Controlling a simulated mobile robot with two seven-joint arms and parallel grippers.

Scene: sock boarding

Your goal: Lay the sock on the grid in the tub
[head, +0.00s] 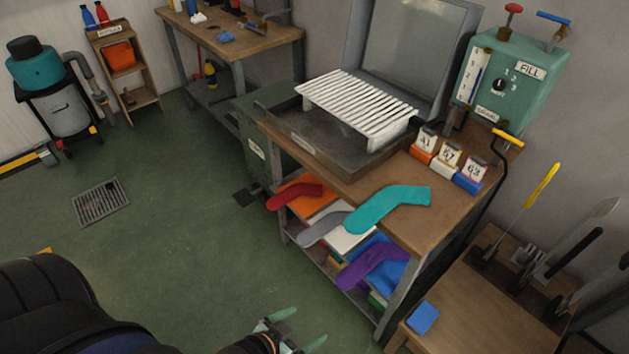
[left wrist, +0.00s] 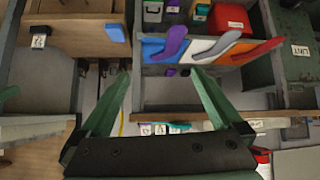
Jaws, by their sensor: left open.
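A teal sock (head: 388,207) lies flat near the front edge of the wooden bench top, its foot end reaching the edge. A white slatted grid (head: 357,104) sits raised over the dark metal tub (head: 300,135), with no sock on it. My left gripper (head: 300,329) is at the bottom of the head view, open and empty, well in front of the bench and apart from the sock. In the left wrist view its two green fingers (left wrist: 163,80) are spread wide, facing the bench shelves. My right gripper is not in view.
Red (head: 295,195), grey (head: 322,227) and purple (head: 372,265) socks hang out of bins under the bench top. Numbered blocks (head: 447,160) stand on its right. A raised lid (head: 413,50) stands behind the grid. A side table (head: 480,320) is at lower right. Floor at left is open.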

